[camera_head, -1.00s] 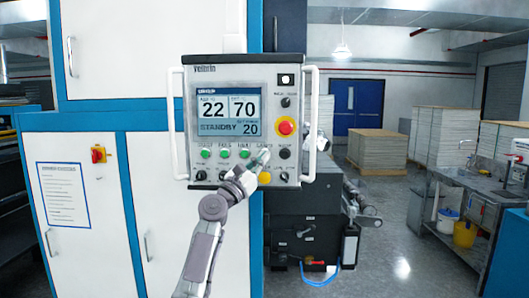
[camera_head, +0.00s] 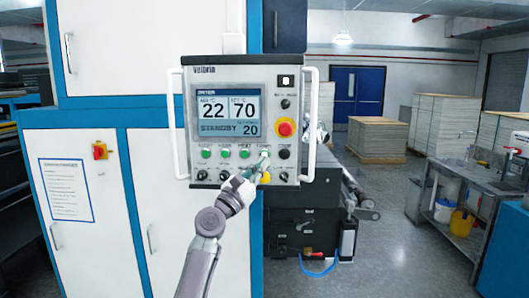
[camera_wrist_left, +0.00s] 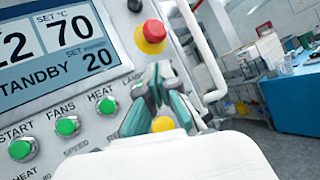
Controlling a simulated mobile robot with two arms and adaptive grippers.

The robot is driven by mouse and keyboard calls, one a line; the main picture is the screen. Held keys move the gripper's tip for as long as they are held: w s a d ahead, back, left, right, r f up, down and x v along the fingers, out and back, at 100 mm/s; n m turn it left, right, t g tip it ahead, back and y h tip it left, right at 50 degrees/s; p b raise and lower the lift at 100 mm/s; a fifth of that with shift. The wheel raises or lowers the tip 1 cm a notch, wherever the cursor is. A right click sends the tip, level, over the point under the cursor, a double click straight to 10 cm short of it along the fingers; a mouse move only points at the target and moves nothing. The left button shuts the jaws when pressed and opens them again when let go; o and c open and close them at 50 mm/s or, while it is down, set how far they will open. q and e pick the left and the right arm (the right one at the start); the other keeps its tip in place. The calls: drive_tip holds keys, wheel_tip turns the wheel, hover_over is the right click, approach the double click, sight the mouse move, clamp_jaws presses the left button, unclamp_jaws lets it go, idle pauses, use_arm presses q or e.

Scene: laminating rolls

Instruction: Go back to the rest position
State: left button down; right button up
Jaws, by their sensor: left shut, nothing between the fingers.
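My left gripper (camera_head: 261,164) is shut and empty, in front of the lower part of the control panel (camera_head: 300,75). Its fingertips overlap the fourth button of the row in the head view; I cannot tell whether they touch it. In the left wrist view its teal and grey fingers (camera_wrist_left: 157,80) come together at the tips, beside the "LA..." label, which they partly hide. The screen (camera_head: 229,115) reads 22, 70, STANDBY and 20. The green START (camera_wrist_left: 22,148), FANS (camera_wrist_left: 67,126) and HEAT (camera_wrist_left: 106,106) buttons show clearly. My right gripper is not identifiable.
A red emergency knob (camera_head: 285,128) on a yellow base sits above the buttons. White handles (camera_head: 310,125) flank the panel. White cabinets (camera_head: 75,190) stand at left, a dark machine (camera_head: 300,225) below right. Open floor lies right, before stacked sheets (camera_head: 377,140) and a sink bench (camera_head: 480,185).

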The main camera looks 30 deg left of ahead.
idle(0.7)
